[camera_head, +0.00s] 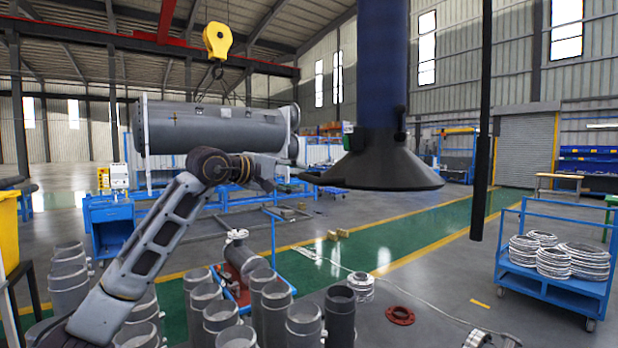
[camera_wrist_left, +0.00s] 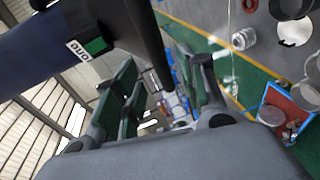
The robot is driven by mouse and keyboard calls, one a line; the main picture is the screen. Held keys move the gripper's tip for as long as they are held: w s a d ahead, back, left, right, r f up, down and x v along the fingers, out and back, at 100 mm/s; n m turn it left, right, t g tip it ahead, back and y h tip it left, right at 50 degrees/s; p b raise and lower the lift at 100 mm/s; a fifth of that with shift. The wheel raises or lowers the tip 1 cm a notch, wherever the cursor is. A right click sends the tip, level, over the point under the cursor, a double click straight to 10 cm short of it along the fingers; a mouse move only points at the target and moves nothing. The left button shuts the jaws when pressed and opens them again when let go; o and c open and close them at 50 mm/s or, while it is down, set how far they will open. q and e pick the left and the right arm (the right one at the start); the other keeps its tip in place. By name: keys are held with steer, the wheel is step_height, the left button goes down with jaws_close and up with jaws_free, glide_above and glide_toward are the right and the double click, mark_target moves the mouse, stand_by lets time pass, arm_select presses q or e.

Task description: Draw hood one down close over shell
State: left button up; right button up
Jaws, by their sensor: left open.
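Hood one (camera_head: 378,168) is a black cone under a thick dark blue duct, hanging over the floor in the head view. A green and white label reading "one" (camera_wrist_left: 88,48) shows on it in the left wrist view. My left gripper (camera_head: 293,172) is at the hood's left rim, jaws open. In the wrist view the fingers (camera_wrist_left: 165,88) are apart, with a black part of the hood reaching toward the gap; contact cannot be told. A large grey flanged shell (camera_head: 215,128) is at the left; a smaller flanged grey piece (camera_head: 243,258) lies lower down. My right gripper is not in view.
A yellow crane hook (camera_head: 217,42) hangs above the large shell. Several grey pipe pieces (camera_head: 275,305) stand at the front. A blue cart (camera_head: 560,285) with wire coils is at the right. A red ring (camera_head: 400,315) lies on the floor. The green walkway is mostly clear.

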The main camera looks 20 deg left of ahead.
mark_target(306, 178)
arm_select(q)
steer(key=p+x, duration=0.1)
steer(key=x, duration=0.2)
steer(key=shift+w+d, duration=0.25)
steer(key=shift+w, duration=0.05)
steer(key=shift+x, duration=1.15)
steer(key=shift+f, duration=0.15)
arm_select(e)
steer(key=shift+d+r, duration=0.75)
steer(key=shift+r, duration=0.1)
arm_select(q)
jaws_close()
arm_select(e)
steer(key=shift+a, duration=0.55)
